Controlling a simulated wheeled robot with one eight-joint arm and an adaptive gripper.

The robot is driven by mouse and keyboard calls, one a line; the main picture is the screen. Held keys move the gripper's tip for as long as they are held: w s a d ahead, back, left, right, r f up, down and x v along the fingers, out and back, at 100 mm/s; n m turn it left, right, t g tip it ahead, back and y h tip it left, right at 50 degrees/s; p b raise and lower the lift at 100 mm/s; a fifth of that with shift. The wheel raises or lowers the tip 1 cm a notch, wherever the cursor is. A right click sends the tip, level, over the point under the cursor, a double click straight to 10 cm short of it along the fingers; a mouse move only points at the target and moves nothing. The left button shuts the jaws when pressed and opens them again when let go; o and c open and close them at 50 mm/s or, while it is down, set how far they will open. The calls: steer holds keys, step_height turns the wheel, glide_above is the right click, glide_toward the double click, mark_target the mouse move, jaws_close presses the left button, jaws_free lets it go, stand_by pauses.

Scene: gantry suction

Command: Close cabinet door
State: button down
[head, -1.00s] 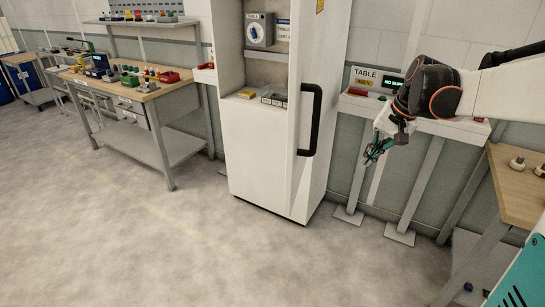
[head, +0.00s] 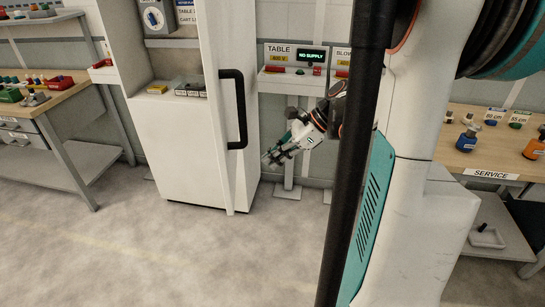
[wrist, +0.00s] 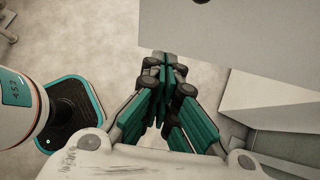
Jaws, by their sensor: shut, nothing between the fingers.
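The tall white cabinet (head: 170,150) stands left of centre in the head view, with its shelves exposed. Its door (head: 222,165) stands open on the right side, swung outward, with a long black handle (head: 238,110) on its outer face. My gripper (head: 268,158) is shut and empty, to the right of the door and below the handle, apparently apart from it. In the wrist view the closed green fingers (wrist: 164,62) point up the picture. A flat pale panel (wrist: 270,75) lies at upper right there; I cannot tell for sure whether it is the door.
A workbench (head: 60,105) with parts stands left of the cabinet. A wall table with a TABLE sign (head: 279,49) is behind my gripper. A service bench (head: 465,150) stands at right. Open floor (head: 150,260) lies in front of the cabinet.

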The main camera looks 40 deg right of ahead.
steer(key=w+a+f+b, duration=0.3)
steer(key=w+a+f, duration=0.1)
steer(key=w+a, duration=0.1)
steer(key=shift+a+f, duration=0.2)
steer(key=shift+a, duration=0.7)
